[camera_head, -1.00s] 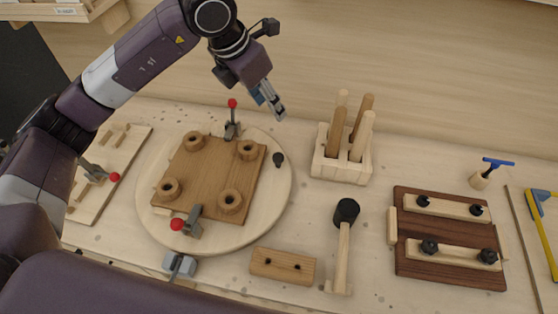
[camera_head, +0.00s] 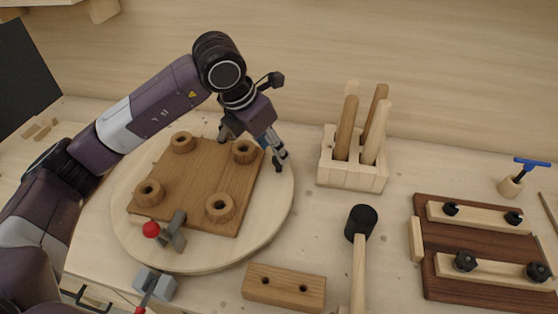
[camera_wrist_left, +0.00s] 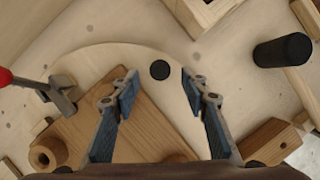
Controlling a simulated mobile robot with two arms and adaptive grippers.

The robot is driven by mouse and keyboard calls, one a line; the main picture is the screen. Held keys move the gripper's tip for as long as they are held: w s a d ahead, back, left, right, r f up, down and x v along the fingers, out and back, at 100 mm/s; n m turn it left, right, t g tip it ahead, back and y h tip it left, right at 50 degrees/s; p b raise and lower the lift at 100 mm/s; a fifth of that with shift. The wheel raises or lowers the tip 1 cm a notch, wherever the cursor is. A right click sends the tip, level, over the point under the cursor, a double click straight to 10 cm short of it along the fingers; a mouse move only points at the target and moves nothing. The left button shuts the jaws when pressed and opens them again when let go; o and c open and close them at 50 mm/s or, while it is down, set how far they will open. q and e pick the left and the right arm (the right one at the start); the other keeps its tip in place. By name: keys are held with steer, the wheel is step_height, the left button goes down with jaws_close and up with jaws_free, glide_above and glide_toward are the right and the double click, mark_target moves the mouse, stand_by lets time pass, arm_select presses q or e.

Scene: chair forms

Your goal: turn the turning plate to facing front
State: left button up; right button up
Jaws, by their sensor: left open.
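The turning plate (camera_head: 272,205) is a round pale wooden disc on the bench at the left. A brown board (camera_head: 190,170) with round wooden posts is clamped on it, turned at an angle. My left gripper (camera_head: 279,160) is open and empty, over the plate's right edge. In the left wrist view its open fingers (camera_wrist_left: 156,92) stand either side of a black knob (camera_wrist_left: 160,70) on the plate, with the knob just beyond the tips. The fingers do not visibly touch it. In the head view the gripper hides the knob. My right gripper is not in view.
A red-tipped clamp (camera_head: 172,232) stands at the board's front edge. A block with upright wooden rods (camera_head: 352,172) is right of the gripper. A mallet (camera_head: 360,225), a two-hole block (camera_head: 284,287) and a dark jig (camera_head: 460,235) lie to the right and front.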

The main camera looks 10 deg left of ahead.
arm_select(q)
steer(key=p+x, duration=0.1)
steer(key=x, duration=0.4)
steer(key=shift+w+d+f, duration=0.1)
steer(key=shift+w+f, duration=0.05)
steer(key=shift+f, duration=0.2)
jaws_close()
